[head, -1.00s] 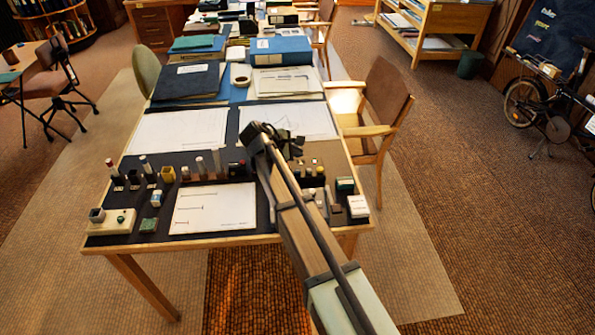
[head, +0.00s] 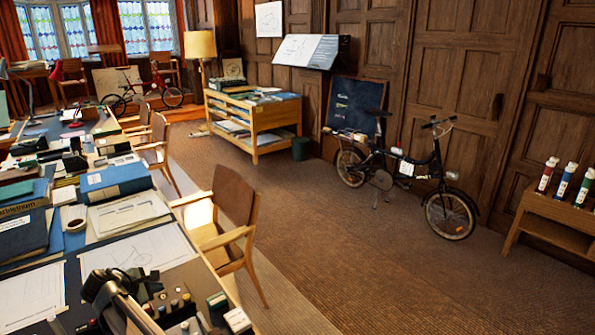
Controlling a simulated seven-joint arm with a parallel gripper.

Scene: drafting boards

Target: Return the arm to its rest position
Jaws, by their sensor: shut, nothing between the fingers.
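The end of my arm shows at the bottom left of the head view, over the near part of the drafting table (head: 70,268). My gripper (head: 147,289) is a small dark shape just right of the arm's rounded dark link. It is above the table by the drawing sheet and the small desk items. It is shut and holds nothing. Its fingertips are small and partly hidden, and the lower arm is out of frame.
A drawing sheet (head: 137,251) and a blue binder (head: 115,180) lie on the table. Small bottles and boxes (head: 190,304) stand close by the gripper. A wooden chair (head: 228,228) stands at the table's right edge. Open floor extends right to a bicycle (head: 405,178).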

